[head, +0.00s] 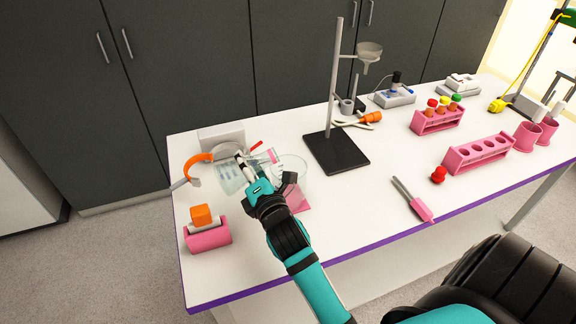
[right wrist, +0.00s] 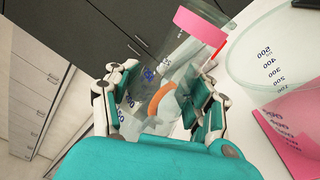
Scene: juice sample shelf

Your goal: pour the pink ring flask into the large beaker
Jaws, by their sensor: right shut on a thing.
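The pink ring flask is clear, with blue marks and a pink ring (head: 267,157) near its mouth. My right gripper (head: 254,182) is shut on it, and it is tilted over with the ring end up and to the right, beside the large beaker (head: 299,172). In the right wrist view my right gripper (right wrist: 165,105) has a finger on each side of the flask (right wrist: 185,50). The beaker (right wrist: 265,60), clear with volume marks, stands at the upper right there. I cannot tell any liquid level in either. My left gripper is not in view.
A pink block holder with an orange block (head: 202,217) is front left. Test tube racks (head: 478,154) are at the right.

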